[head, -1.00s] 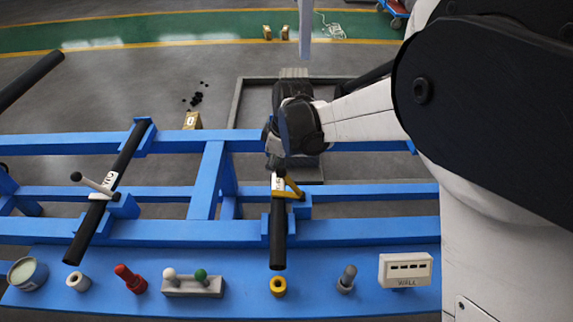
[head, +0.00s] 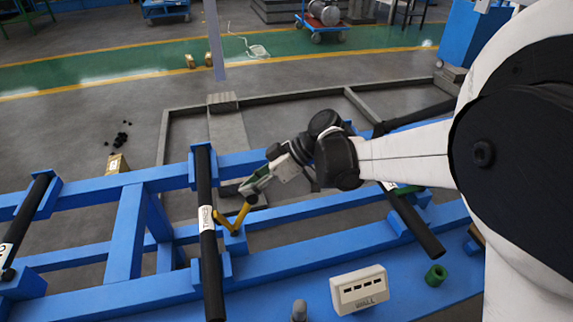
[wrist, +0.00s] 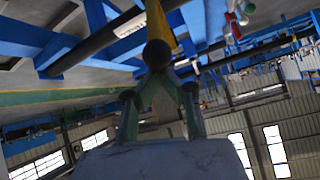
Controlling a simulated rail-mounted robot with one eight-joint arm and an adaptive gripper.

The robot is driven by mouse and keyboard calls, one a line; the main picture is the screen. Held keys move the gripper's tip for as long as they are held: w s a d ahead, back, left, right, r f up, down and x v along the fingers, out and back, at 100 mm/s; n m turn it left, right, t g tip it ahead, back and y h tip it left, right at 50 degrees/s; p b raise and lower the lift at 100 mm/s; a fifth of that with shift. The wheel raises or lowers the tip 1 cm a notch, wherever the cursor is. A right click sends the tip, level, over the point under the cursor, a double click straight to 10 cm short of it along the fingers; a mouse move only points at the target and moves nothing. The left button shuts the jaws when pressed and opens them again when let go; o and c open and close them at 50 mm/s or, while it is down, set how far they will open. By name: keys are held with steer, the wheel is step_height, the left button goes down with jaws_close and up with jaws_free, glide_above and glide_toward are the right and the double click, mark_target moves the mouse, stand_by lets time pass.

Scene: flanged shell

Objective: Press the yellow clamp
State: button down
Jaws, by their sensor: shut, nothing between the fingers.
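The yellow clamp (head: 238,215) sits beside a black bar labelled with a white tag, on the blue frame. Its yellow lever also shows in the wrist view (wrist: 158,22), running up from a black ball (wrist: 157,53) that looks like its knob. My gripper (head: 246,189) is at the upper right of the clamp in the head view, close to the lever. In the wrist view its greenish fingers (wrist: 158,78) come together just below the black ball, with nothing held. I cannot tell whether they touch it.
The black bar (head: 207,230) stands left of the clamp; another bar (head: 415,225) with a green handle is to the right. A white box (head: 359,290) and a green ring (head: 436,275) sit on the blue front ledge.

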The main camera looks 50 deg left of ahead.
steer(key=shift+w+d+f+b, duration=0.4)
steer(key=shift+w+f, duration=0.2)
steer(key=shift+w, duration=0.2)
steer(key=shift+w+d+f+b, duration=0.25)
steer(key=shift+w+d+f, duration=0.3)
steer(key=shift+w, duration=0.2)
steer(key=shift+w+f, duration=0.1)
step_height(320, 180, up, 4)
steer(key=a+p, duration=0.2)
steer(key=w+d+r+p, duration=0.1)
steer(key=w+d+r, duration=0.1)
steer(key=w+d, duration=0.3)
steer(key=shift+w, duration=0.75)
